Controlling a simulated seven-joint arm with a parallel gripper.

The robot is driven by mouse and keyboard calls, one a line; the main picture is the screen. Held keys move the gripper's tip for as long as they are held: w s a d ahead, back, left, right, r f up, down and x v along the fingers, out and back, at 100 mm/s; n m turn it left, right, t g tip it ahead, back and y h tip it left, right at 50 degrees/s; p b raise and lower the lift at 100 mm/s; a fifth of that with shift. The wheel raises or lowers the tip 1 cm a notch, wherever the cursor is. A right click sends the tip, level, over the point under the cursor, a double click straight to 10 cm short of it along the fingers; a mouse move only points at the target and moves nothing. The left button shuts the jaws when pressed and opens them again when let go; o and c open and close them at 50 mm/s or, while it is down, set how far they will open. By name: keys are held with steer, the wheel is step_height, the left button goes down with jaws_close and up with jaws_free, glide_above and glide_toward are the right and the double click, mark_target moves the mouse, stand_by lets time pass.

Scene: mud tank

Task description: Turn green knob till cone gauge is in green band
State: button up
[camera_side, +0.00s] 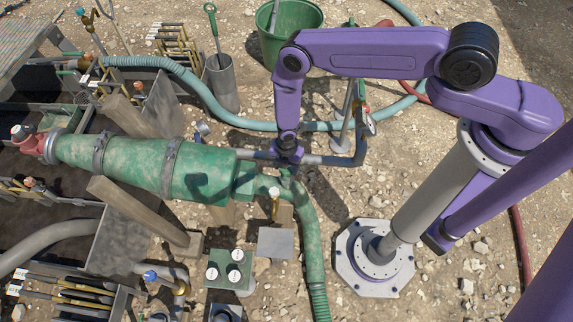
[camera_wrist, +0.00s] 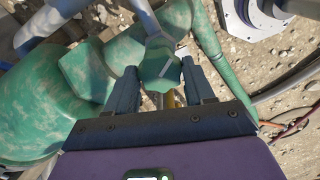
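In the wrist view a faceted green knob (camera_wrist: 158,68) sits between the two fingers of my gripper (camera_wrist: 160,72), with a finger close on each side. Whether the fingers touch it is unclear. In the side view my gripper (camera_side: 288,158) points down at the pipework by the wide right end of the green cone vessel (camera_side: 150,165); the knob is hidden there. A small round gauge (camera_side: 370,125) stands on the pipe to the right, edge-on, its band and needle unreadable. Which gauge is the cone gauge is not clear.
A green panel with several round white-topped fittings (camera_side: 227,268) stands below the vessel. A green hose (camera_side: 312,250) runs down beside it. A green bucket (camera_side: 287,25) and grey cylinder (camera_side: 221,85) stand behind. Gravel at right is mostly open.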

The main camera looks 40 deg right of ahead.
steer(key=shift+s, duration=0.1)
steer(key=shift+c, duration=0.9)
steer(key=shift+d+m, duration=0.1)
steer(key=shift+m, duration=0.3)
steer(key=m, duration=0.3)
steer(key=shift+m, duration=0.3)
steer(key=m, duration=0.3)
steer(key=shift+m, duration=0.3)
steer(key=m, duration=0.4)
steer(key=shift+m, duration=1.8)
